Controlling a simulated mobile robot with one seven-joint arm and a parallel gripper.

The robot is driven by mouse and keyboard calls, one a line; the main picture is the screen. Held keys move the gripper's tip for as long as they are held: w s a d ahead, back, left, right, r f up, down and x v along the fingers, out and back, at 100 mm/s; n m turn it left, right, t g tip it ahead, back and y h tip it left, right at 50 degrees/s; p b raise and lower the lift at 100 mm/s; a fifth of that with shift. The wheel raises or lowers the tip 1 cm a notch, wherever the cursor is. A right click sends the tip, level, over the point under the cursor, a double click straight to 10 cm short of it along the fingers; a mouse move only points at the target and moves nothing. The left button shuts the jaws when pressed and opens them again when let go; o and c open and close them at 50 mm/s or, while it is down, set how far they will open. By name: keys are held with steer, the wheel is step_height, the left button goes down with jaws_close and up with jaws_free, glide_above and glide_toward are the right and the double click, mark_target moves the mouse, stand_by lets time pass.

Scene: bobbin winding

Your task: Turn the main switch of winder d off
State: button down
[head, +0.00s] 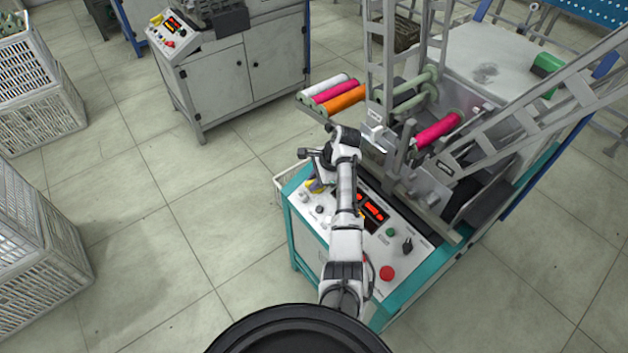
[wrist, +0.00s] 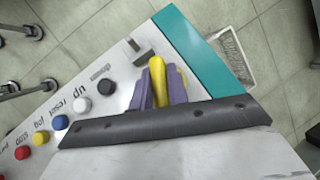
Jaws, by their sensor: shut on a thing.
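The winder's sloping control panel (head: 328,225) is in front of me, with a teal edge. The main switch is a yellow handle (wrist: 157,84) at the panel's corner, seen in the wrist view. My gripper (wrist: 161,88) has its purple-grey fingers on both sides of this handle and is shut on it. My arm hides part of the panel. The switch's markings and the winder's letter cannot be read.
Black (wrist: 106,88), white (wrist: 82,104), blue (wrist: 60,122) and further buttons run in a row near the handle. A red knob (head: 387,273) and a lit red display (head: 372,207) are on the panel. Thread spools (head: 343,98) stick out behind. Crates stand at left; open floor lies between.

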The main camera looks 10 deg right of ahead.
steer(key=shift+w+r+n+g, duration=0.1)
steer(key=shift+n+g, duration=0.7)
steer(key=shift+n, duration=0.2)
steer(key=shift+n+g+h, duration=0.7)
steer(key=shift+n+g, duration=0.2)
steer(key=shift+n, duration=0.3)
steer(key=shift+f+n+g+h+b, duration=0.2)
steer(key=shift+n+g+h+b, duration=0.3)
steer(key=shift+n+g+b, duration=0.45)
steer(key=shift+r+n+g+h+b, duration=0.15)
steer(key=shift+n+g+h+b, duration=0.4)
steer(key=shift+n+h+b, duration=0.6)
steer(key=shift+n+y, duration=0.25)
steer(key=shift+n, duration=0.15)
steer(key=c, duration=1.4)
jaws_free()
steer(key=shift+o, duration=0.2)
